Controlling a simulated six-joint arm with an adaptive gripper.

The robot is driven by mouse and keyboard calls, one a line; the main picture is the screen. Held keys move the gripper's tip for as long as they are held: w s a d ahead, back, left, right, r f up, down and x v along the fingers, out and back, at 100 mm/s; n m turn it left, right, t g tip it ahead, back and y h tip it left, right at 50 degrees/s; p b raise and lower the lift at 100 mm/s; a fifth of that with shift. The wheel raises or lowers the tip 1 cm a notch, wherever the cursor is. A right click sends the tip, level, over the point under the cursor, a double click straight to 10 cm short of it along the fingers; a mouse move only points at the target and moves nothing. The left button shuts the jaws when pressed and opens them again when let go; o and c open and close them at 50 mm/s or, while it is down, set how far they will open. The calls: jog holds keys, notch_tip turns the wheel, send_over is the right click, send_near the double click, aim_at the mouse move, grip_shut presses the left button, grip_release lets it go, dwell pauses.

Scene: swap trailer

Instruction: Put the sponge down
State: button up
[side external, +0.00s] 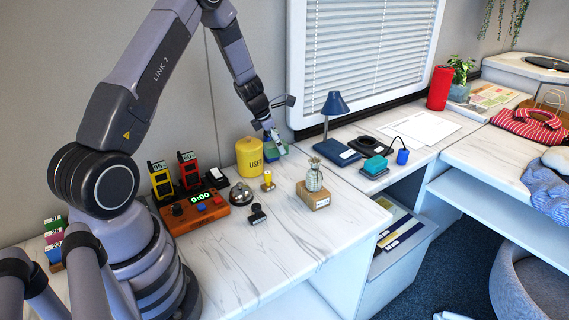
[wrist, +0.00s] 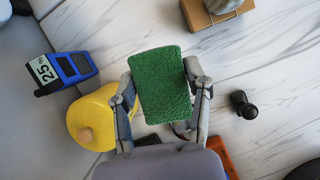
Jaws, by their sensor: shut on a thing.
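My gripper (wrist: 163,76) is shut on a green rectangular sponge (wrist: 160,95), with one finger on each side of it. In the side external view my gripper (side external: 271,136) is low at the back of the white marble counter, just right of the yellow canister (side external: 249,157) marked "USED". The sponge (side external: 281,150) shows there as a small green patch. I cannot tell whether its underside touches the counter. In the wrist view the canister (wrist: 88,122) is left of the sponge.
A blue handheld device (wrist: 70,70) marked 25 is left of the sponge in the wrist view. A pineapple-shaped ornament (side external: 314,176) stands on a wooden block (side external: 313,195). A bell (side external: 241,193), black stamp (side external: 257,214) and orange timer box (side external: 196,210) are nearby. The front counter is clear.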

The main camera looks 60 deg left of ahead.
jog(key=shift+s+d+r, duration=0.15)
jog(key=shift+s+d, duration=0.1)
jog(key=shift+s, duration=0.15)
jog(key=s+d+f+m+g+h, duration=0.1)
jog(key=s+d+f+m, duration=0.1)
jog(key=d+m, duration=0.35)
jog(key=s+d+f+m+g+h, duration=0.1)
jog(key=s+d+m+h, duration=0.15)
jog(key=d, duration=0.55)
jog(key=m+g, duration=0.2)
jog(key=m, duration=0.5)
send_over(300, 246)
jog(key=a, duration=0.1)
notch_tip(300, 246, down, 3)
jog(key=shift+a+f, duration=0.1)
jog(key=shift+a, duration=0.05)
notch_tip(300, 246, down, 6)
jog(key=shift+r, duration=0.2)
jog(key=shift+f, duration=0.3)
jog(key=shift+f, duration=0.1)
jog(key=o, duration=0.9)
jog(key=shift+o, duration=0.2)
